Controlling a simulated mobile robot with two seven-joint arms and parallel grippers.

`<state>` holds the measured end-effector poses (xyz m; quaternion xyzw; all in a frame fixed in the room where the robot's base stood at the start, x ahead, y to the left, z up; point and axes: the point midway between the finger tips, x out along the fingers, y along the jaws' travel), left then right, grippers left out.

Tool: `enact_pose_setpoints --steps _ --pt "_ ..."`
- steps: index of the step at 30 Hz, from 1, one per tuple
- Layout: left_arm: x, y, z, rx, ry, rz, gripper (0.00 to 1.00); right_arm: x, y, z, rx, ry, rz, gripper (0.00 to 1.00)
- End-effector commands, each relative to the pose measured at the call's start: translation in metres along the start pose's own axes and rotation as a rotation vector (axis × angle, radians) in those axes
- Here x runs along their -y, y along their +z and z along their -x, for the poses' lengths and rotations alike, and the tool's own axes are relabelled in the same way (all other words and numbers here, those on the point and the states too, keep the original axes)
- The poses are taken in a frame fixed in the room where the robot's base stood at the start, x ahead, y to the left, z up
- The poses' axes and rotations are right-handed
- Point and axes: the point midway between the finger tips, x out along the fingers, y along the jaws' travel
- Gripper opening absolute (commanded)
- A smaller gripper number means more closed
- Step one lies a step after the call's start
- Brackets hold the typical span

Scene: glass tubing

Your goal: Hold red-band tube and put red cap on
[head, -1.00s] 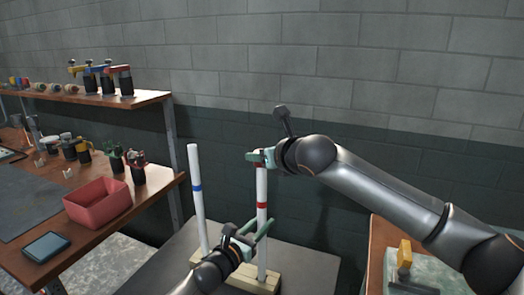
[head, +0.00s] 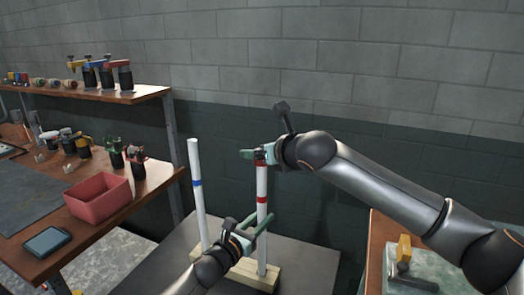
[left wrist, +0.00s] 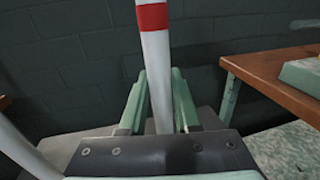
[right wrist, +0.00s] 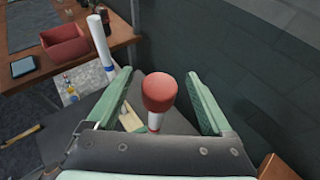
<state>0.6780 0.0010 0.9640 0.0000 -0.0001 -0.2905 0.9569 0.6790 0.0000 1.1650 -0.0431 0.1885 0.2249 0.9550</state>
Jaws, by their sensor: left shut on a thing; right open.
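The red-band tube (head: 262,192) stands upright in a pale wooden base (head: 254,276). Its red band shows large in the left wrist view (left wrist: 152,17). My left gripper (head: 252,228) is shut on the tube below the band; its two green fingers (left wrist: 160,102) flank it. The red cap (right wrist: 159,92) sits on the tube's top end in the right wrist view. In the head view the cap is mostly hidden by the gripper. My right gripper (right wrist: 163,98) is open, its fingers on either side of the cap with gaps to both.
A blue-band tube (head: 196,190) stands upright to the left in the same base. A wooden bench at left holds a red bin (head: 98,200) and a dark tablet (head: 47,242). A shelf (head: 90,93) is behind it. Another bench (head: 378,250) stands at right.

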Motion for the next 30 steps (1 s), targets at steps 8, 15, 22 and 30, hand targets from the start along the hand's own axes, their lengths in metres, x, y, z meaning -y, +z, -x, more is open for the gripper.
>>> enact_pose_setpoints --steps 8,15,22,30 --pt "0.0 -0.001 0.0 -0.002 0.0 0.0 0.0 0.0 0.0 0.002 0.0 0.0 0.0 0.85" --pt "0.0 -0.001 0.0 -0.002 0.001 0.0 0.0 0.001 0.001 0.026 0.002 0.0 0.001 0.85" --pt "0.0 -0.001 0.0 -0.002 0.0 0.0 0.0 0.001 0.0 0.068 0.002 -0.001 0.002 0.85" --pt "0.0 -0.001 0.0 -0.002 0.0 0.0 0.0 0.001 0.001 0.108 0.002 -0.001 0.0 0.85"
